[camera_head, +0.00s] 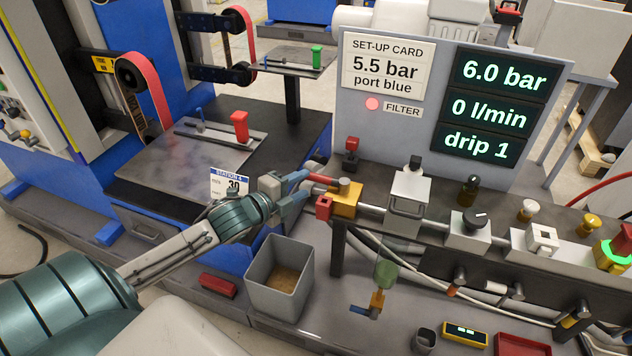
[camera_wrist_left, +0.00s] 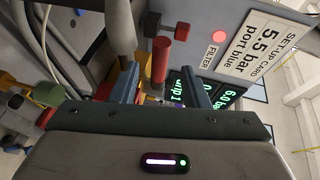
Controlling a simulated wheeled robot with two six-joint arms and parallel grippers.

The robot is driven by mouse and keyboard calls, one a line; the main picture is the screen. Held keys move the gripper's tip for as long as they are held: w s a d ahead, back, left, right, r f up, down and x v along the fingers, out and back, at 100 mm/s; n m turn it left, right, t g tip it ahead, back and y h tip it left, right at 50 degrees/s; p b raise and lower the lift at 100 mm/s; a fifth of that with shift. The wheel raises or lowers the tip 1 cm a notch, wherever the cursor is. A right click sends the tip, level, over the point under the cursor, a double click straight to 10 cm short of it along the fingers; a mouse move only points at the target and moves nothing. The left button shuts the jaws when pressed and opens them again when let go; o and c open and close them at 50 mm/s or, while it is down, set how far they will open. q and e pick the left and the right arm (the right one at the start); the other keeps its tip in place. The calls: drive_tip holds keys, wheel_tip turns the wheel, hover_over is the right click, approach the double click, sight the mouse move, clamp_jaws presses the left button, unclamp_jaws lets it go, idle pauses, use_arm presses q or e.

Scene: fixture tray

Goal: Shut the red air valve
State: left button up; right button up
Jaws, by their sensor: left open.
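The air valve is a brass-yellow block (camera_head: 347,204) at the left end of the pipe line, with a red lever (camera_head: 321,179) pointing left from its top toward my arm. My left gripper (camera_head: 306,187) is open beside the valve, its blue fingers at the lever's free end. In the left wrist view the red lever (camera_wrist_left: 161,60) stands between the two open fingers (camera_wrist_left: 161,88), with a gap showing on each side. My right gripper is not in view.
A grey panel shows a set-up card (camera_head: 387,72) and a display (camera_head: 497,102) reading 6.0 bar, 0 l/min, drip 1. A red-topped knob (camera_head: 352,144) stands behind the valve. A filter unit (camera_head: 408,198) is to its right. A grey bin (camera_head: 280,280) sits below my gripper.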

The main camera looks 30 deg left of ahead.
sight(312, 179)
use_arm(q)
drive_tip(key=x, duration=0.4)
drive_tip(key=shift+w+b, duration=0.25)
drive_tip(key=shift+b, duration=0.05)
drive_tip(key=shift+x, duration=0.75)
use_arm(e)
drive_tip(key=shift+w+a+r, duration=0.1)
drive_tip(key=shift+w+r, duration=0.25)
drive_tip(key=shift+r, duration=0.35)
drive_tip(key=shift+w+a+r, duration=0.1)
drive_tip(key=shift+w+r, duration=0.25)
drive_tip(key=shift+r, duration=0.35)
use_arm(q)
drive_tip(key=shift+d+f, duration=0.1)
clamp_jaws()
